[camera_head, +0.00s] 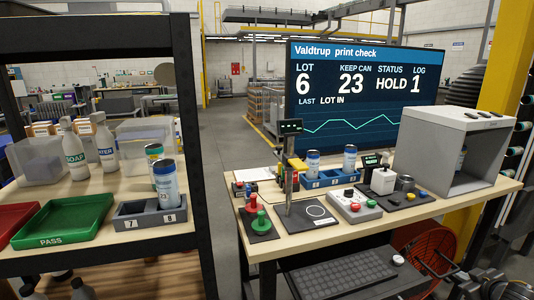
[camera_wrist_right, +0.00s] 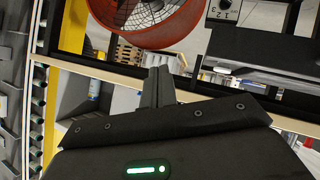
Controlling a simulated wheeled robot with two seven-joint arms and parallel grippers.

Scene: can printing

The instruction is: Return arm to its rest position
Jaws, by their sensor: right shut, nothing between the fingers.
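My right gripper (camera_head: 436,268) shows at the lower right of the head view, beside the workbench and in front of the red fan. In the right wrist view its fingers (camera_wrist_right: 158,86) are together with nothing between them. It is apart from the cans and the bench top. My left gripper is in neither view. The workbench (camera_head: 345,236) carries a blue rack (camera_head: 331,181) with two cans, a control box (camera_head: 354,206) with buttons and a grey open-fronted booth (camera_head: 450,150).
The red fan (camera_head: 427,255) is close to my right gripper and also shows in the wrist view (camera_wrist_right: 150,22). A yellow post (camera_head: 498,75) stands behind. The left shelf holds a green PASS tray (camera_head: 62,219), bottles, cans and a grey rack (camera_head: 150,212). An aisle separates shelf and bench.

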